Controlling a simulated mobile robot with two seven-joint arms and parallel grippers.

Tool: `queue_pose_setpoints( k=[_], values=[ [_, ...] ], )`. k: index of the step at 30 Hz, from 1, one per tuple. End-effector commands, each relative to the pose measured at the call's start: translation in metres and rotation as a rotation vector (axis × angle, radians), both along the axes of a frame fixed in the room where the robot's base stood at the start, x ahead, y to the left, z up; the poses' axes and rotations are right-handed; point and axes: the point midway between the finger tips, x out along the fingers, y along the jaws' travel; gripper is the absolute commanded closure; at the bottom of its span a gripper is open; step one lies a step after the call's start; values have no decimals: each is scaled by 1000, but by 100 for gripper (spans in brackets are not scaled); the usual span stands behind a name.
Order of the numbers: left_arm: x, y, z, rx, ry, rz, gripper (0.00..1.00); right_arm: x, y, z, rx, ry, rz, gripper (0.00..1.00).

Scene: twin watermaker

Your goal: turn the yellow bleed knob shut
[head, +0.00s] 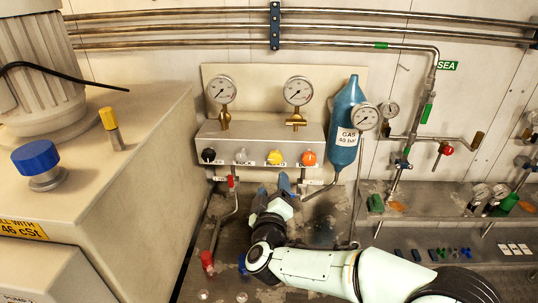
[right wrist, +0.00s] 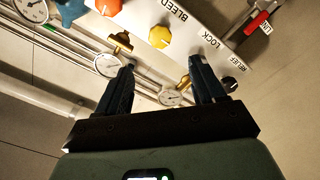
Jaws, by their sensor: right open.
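The yellow bleed knob (head: 275,157) is on the front of a pale manifold box, between a grey-white knob and an orange knob. In the right wrist view the yellow knob (right wrist: 159,37) shows near the top, beside the label "BLEED". My right gripper (head: 273,186) is just below the knob in the head view. In the right wrist view my right gripper (right wrist: 162,63) is open, with nothing between its fingers. The knob lies beyond the fingertips, roughly in line with the gap, and looks apart from them. My left gripper is not in view.
The orange knob (head: 309,158) and grey-white knob (head: 241,155) flank the yellow one closely; a black knob (head: 208,155) is at the left end. A red-handled valve (head: 231,181) hangs below the box. A blue gas bottle (head: 345,125) stands to the right.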

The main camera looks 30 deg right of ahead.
Motion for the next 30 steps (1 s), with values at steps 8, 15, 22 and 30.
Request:
queue_pose_setpoints(
  k=[8, 15, 22, 30],
  values=[
    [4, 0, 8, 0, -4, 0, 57, 42, -26, 0, -2, 2, -4, 31],
    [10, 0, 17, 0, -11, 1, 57, 84, -52, 0, -2, 2, -2, 31],
    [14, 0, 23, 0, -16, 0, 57, 106, -65, -1, -1, 2, 1, 31],
    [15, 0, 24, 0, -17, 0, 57, 110, -68, -2, 0, 2, 1, 31]
  ],
)
